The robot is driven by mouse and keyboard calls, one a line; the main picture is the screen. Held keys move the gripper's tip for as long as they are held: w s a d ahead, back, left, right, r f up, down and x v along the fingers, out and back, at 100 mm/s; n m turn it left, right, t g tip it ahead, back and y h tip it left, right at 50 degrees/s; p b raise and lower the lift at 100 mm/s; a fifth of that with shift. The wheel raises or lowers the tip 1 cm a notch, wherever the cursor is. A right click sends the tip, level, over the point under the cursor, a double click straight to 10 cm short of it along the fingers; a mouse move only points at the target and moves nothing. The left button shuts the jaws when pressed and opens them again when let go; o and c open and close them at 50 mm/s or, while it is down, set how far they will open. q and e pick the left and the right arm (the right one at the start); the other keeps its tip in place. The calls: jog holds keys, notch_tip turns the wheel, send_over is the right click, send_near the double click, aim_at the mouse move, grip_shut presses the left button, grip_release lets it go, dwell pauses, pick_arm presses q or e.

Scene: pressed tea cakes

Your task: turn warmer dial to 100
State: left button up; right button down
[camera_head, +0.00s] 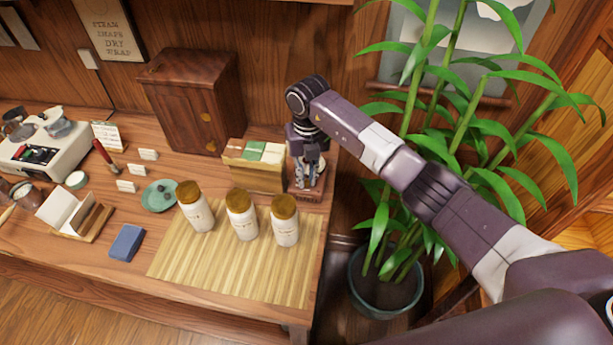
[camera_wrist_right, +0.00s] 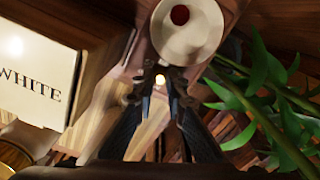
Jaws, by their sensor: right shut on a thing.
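My right gripper (camera_head: 307,180) points down at the back right corner of the table, over a small wooden-based unit (camera_head: 305,196) that I take to be the warmer. In the right wrist view, its fingers (camera_wrist_right: 160,84) are closed around a small pale knob (camera_wrist_right: 160,79), which appears to be the dial. Just beyond it is a pale round piece (camera_wrist_right: 187,42) with a dark red centre. The fingers hide most of the dial, and I cannot read its setting. My left gripper is not in view.
A box of cards (camera_head: 254,176) stands close left of the gripper; its side reads WHITE in the right wrist view (camera_wrist_right: 36,80). A wooden cabinet (camera_head: 190,100) is behind. Three jars (camera_head: 241,218) stand on a bamboo mat (camera_head: 235,275). A leafy plant (camera_head: 440,150) crowds the right.

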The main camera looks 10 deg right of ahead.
jog(key=m, duration=0.4)
jog(key=shift+m+b, duration=0.3)
jog(key=shift+b, duration=0.05)
jog(key=m, duration=0.4)
jog(key=shift+r+m, duration=0.1)
jog(key=shift+m, duration=0.2)
jog(key=m, duration=0.4)
jog(key=shift+m, duration=0.3)
jog(key=m, duration=0.5)
jog(key=shift+p, duration=0.3)
jog(key=shift+m, duration=0.3)
jog(key=c, duration=2)
grip_release()
jog(key=shift+o, duration=0.2)
